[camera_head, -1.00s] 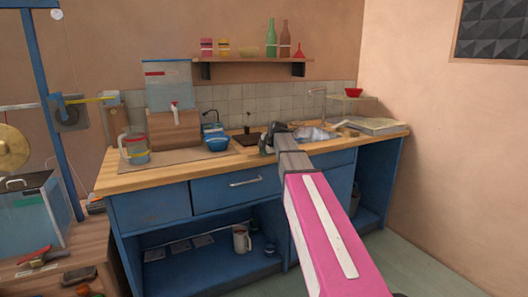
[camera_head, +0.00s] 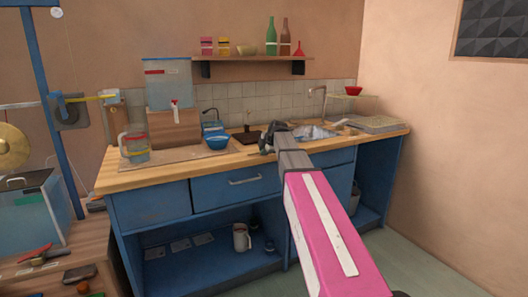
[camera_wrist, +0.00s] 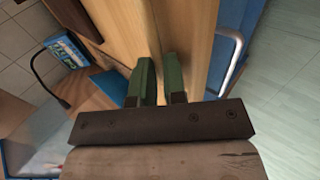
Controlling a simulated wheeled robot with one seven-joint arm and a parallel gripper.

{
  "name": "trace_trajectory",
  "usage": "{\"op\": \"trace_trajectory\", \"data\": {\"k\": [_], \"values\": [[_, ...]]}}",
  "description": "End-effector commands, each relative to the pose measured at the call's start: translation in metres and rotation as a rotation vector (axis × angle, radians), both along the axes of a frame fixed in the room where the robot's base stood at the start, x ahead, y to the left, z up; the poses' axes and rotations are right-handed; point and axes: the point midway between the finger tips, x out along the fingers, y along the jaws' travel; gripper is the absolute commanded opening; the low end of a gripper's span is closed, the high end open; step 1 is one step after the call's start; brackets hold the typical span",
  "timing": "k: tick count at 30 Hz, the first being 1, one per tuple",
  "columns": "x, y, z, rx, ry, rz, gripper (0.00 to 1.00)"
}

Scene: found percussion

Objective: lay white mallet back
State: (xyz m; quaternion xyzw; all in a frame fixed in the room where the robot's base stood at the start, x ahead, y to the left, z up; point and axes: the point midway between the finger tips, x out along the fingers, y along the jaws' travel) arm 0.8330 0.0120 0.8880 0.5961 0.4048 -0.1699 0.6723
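I cannot make out a white mallet with certainty in either view. My gripper (camera_head: 267,143) is over the front part of the wooden counter (camera_head: 165,172), right of a small dark brown block (camera_head: 247,138). In the wrist view my two green fingers (camera_wrist: 160,82) point down towards the counter's front edge, with a narrow gap between them. A thin pale strip runs through that gap. I cannot tell whether it is a held stick or the counter edge behind.
A sink (camera_head: 312,132) with a tap (camera_head: 316,100) lies right of my gripper. A drawer handle (camera_head: 245,181) projects below the counter edge. A shelf (camera_head: 235,60) holds bottles.

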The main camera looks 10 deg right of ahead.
Motion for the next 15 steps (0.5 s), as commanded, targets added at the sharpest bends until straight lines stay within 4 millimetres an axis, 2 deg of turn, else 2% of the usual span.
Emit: {"op": "trace_trajectory", "data": {"k": [1,7,8,10,15], "values": [[-0.003,0.000,-0.007,-0.003,0.019,0.001,0.30],[-0.007,-0.002,-0.003,-0.004,0.019,0.001,0.30],[-0.009,-0.003,-0.001,-0.003,0.018,0.001,0.30],[-0.016,-0.005,0.007,-0.004,0.016,0.000,0.40],[-0.035,-0.013,0.033,-0.003,0.008,-0.001,0.40]]}}
